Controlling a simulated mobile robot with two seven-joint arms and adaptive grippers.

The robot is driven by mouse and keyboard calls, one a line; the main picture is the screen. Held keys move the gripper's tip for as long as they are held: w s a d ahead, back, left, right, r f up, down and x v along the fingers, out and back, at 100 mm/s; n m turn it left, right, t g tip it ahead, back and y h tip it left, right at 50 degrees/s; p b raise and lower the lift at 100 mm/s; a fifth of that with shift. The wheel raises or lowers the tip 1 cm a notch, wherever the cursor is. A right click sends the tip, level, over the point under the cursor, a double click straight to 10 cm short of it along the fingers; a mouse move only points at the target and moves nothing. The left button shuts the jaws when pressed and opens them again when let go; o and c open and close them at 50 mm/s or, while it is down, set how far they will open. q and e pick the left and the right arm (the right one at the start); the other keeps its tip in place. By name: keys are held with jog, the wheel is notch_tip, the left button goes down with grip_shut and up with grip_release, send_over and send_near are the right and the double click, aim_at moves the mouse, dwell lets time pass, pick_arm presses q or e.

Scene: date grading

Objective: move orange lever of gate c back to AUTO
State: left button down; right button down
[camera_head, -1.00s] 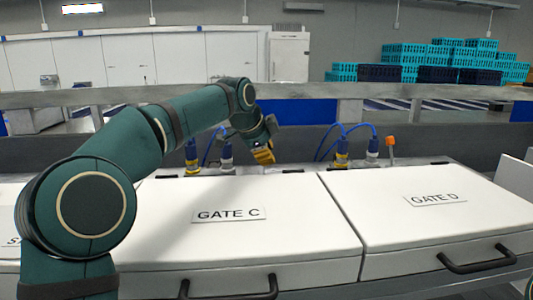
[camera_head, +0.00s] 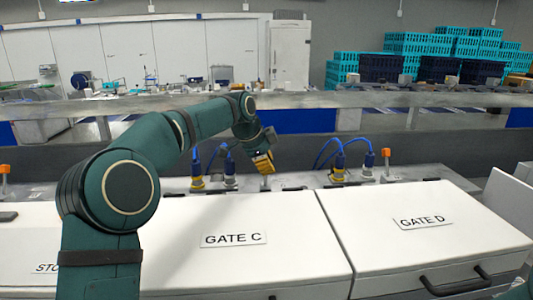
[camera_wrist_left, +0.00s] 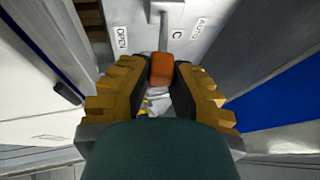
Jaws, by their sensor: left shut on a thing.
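The gate C lever has an orange knob (camera_wrist_left: 162,70) and a grey stem (camera_wrist_left: 163,32), seen in the left wrist view. My left gripper (camera_head: 263,163) is shut on the knob, with one yellow finger on each side. The OPEN label (camera_wrist_left: 121,38) is left of the stem and the AUTO label (camera_wrist_left: 199,28) is right of it. The stem stands between them; I cannot tell its exact setting. In the head view the gripper hides the knob, behind the white cover marked GATE C (camera_head: 233,239). My right gripper is not in view.
Blue cables with yellow and grey plugs (camera_head: 197,178) stand left of the gripper, and more plugs (camera_head: 338,170) right of it. Another orange lever (camera_head: 385,153) stands behind the GATE D cover (camera_head: 422,222), and one (camera_head: 4,170) at the far left. A grey rail (camera_head: 300,99) runs behind.

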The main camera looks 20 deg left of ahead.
pick_arm(q)
jog(key=shift+w+a+r+g+h+p, duration=0.15)
jog(key=shift+w+g+p, duration=0.2)
jog(key=shift+p, duration=0.7)
jog(key=shift+w+a+r+g+h+p, duration=0.15)
jog(key=shift+w+g+p, duration=0.2)
jog(key=shift+p, duration=0.7)
jog(key=shift+w+p, duration=0.15)
jog(key=shift+p, duration=0.15)
jog(key=shift+w+a+f+n+g+h, duration=0.1)
jog(key=shift+w+f+n+g+h, duration=0.1)
jog(key=shift+w+n+g+h, duration=0.25)
jog(key=shift+g, duration=0.35)
jog(key=shift+a, duration=0.1)
jog(key=c, duration=0.9)
grip_release()
jog(key=shift+o, duration=0.4)
jog(key=shift+w, duration=0.1)
jog(key=shift+r, duration=0.1)
